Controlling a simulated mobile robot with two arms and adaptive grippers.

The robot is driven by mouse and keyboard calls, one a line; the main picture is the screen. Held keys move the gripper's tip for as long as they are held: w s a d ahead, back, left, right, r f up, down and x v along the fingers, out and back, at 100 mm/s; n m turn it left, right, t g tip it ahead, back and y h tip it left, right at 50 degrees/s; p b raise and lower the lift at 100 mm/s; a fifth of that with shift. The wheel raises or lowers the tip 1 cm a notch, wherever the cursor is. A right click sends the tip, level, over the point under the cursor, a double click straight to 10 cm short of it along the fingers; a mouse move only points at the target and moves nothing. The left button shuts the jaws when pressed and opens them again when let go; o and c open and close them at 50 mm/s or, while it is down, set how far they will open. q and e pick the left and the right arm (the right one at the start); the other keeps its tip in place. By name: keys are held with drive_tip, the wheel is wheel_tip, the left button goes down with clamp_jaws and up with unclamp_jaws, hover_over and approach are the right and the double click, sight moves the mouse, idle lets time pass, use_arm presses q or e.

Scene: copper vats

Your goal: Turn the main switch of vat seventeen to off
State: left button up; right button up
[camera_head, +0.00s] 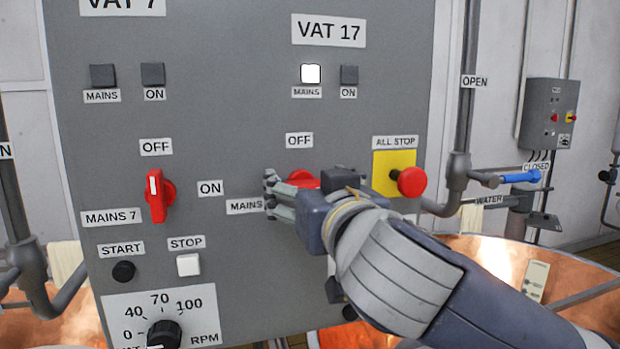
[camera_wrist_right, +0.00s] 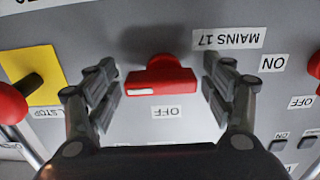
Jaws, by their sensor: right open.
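The red main switch of vat 17 (camera_head: 301,177) is on the grey panel under the VAT 17 sign (camera_head: 328,31), partly hidden by my right gripper (camera_head: 306,187). The right wrist view shows this switch (camera_wrist_right: 160,79) upside down, its handle level. The white mark is at the handle's left end there, which is the ALL STOP side; the OFF label (camera_wrist_right: 168,112) is beside the handle, not at the mark. My right gripper's open fingers stand on both sides of the handle, with gaps. The vat 17 MAINS lamp (camera_head: 310,73) is lit white. My left gripper is not in view.
The red ALL STOP button (camera_head: 410,182) on a yellow plate (camera_head: 382,160) is close to the right of my right gripper. The MAINS 7 switch (camera_head: 157,194) is to the left, upright with its mark up. A pipe with a blue valve handle (camera_head: 520,177) is farther right.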

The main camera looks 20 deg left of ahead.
drive_tip(key=c, duration=1.1)
drive_tip(key=shift+o, duration=0.2)
drive_tip(key=shift+n, duration=0.4)
drive_tip(key=n+b, duration=0.2)
drive_tip(key=shift+s+n, duration=0.1)
drive_tip(key=shift+n, duration=0.3)
drive_tip(key=n+b, duration=0.1)
drive_tip(key=n, duration=0.3)
drive_tip(key=shift+a+r+n, duration=0.1)
drive_tip(key=shift+n, duration=0.2)
drive_tip(key=n+b, duration=0.1)
drive_tip(key=n, duration=0.4)
drive_tip(key=shift+s+r, duration=0.1)
drive_tip(key=n, duration=0.4)
drive_tip(key=shift+a+b, duration=0.15)
drive_tip(key=shift+b, duration=0.25)
drive_tip(key=shift+n, duration=0.5)
